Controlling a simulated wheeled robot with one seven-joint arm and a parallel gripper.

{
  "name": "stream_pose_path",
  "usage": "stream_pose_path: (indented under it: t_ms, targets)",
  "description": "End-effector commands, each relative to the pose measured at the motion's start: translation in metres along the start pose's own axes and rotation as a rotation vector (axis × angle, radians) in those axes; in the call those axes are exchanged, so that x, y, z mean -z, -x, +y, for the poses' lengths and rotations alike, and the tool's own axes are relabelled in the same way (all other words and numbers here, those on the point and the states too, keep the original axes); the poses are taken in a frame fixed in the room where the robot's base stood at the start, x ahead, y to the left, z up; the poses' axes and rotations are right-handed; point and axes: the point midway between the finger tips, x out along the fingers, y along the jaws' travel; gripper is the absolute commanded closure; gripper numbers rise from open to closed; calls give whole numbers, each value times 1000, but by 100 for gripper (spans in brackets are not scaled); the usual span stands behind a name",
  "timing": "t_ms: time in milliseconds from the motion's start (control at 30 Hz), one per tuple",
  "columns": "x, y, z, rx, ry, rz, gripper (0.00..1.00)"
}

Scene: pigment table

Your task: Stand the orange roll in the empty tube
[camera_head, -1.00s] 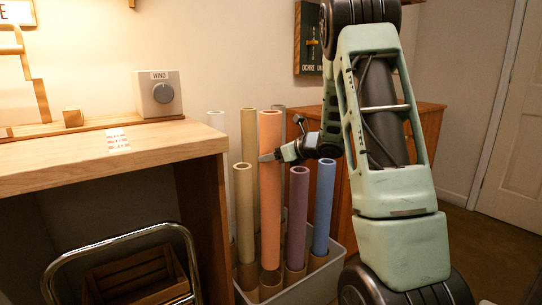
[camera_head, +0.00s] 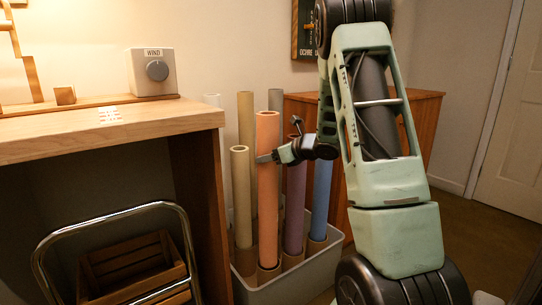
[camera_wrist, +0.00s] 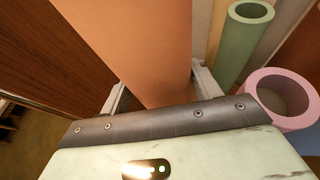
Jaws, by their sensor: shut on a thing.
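The orange roll (camera_head: 268,195) stands upright at the front of the grey bin in the head view. My gripper (camera_head: 270,157) is shut on it below its top end. In the wrist view the orange roll (camera_wrist: 150,45) fills the space between the two fingers (camera_wrist: 160,95). Its lower end meets a short brown tube (camera_head: 269,274) at the bin's front. It looks to be in that tube's mouth, but I cannot tell how deep it sits.
The grey bin (camera_head: 300,283) also holds a beige roll (camera_head: 242,195) on the left, a purple roll (camera_head: 294,205) and a blue roll (camera_head: 321,195) on the right. A wooden bench (camera_head: 110,128) and a chrome-framed stool (camera_head: 62,237) stand left. A wooden cabinet (camera_head: 420,120) stands behind.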

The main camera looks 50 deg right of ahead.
Motion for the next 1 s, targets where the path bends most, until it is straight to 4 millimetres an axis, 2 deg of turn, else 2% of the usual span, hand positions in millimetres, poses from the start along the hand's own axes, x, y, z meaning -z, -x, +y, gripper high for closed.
stream_pose_path:
  t_ms: [1000]
  targets:
    - [62, -26, 0, 0, 2, -4, 78]
